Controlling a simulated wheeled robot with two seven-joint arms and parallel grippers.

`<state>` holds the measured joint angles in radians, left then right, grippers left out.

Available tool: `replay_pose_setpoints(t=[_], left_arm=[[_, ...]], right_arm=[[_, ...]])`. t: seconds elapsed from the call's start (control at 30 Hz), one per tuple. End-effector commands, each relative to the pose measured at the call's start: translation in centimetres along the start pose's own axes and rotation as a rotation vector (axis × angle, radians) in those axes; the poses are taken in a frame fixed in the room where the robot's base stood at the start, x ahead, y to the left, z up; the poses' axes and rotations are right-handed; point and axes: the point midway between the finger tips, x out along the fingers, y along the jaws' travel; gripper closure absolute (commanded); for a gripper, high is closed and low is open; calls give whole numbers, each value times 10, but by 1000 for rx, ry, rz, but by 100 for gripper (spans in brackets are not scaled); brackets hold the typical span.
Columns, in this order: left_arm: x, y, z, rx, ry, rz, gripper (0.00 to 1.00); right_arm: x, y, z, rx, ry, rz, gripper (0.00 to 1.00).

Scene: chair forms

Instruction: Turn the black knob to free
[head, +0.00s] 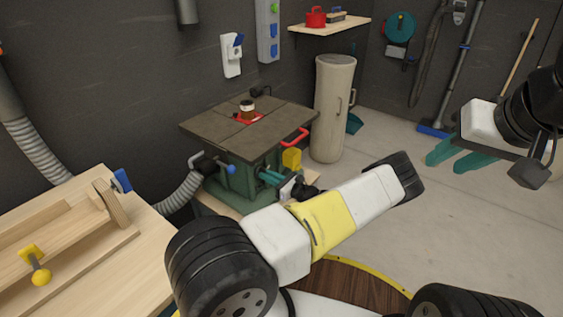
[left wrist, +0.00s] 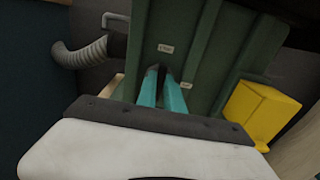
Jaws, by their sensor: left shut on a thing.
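The green machine (head: 236,178) with a brown top stands at centre. My left gripper (head: 264,177) reaches its front side with teal fingers. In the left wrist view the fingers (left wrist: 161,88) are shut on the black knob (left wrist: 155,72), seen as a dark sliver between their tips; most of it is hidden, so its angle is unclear. Two small pale labels sit on the green panel, an upper label (left wrist: 165,48) above the fingertips and a lower label (left wrist: 186,85) right of them; both are too small to read surely. My right gripper (head: 446,163) is open and empty, far right, away from the machine.
A yellow box (head: 291,158) and a red handle (head: 289,137) are on the machine's right side, close to my left gripper. A grey hose (head: 183,192) joins at left. A wooden bench (head: 120,262) stands front left. A beige bin (head: 333,105) is behind; open floor lies right.

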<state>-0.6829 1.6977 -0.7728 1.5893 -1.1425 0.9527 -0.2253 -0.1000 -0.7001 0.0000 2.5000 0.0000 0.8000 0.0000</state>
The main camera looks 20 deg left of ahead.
Motion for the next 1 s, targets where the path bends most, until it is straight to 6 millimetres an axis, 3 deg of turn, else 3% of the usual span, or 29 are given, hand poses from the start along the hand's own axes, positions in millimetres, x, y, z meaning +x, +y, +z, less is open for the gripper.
replay_pose_setpoints(t=[0.37, 1.0], left_arm=[[0, -2, 0, 173, 2, 0, 100], [-1, -5, -2, 774, 3, -2, 100]], right_arm=[[0, 0, 0, 0, 0, 0, 64], [0, 0, 0, 0, 0, 0, 64]])
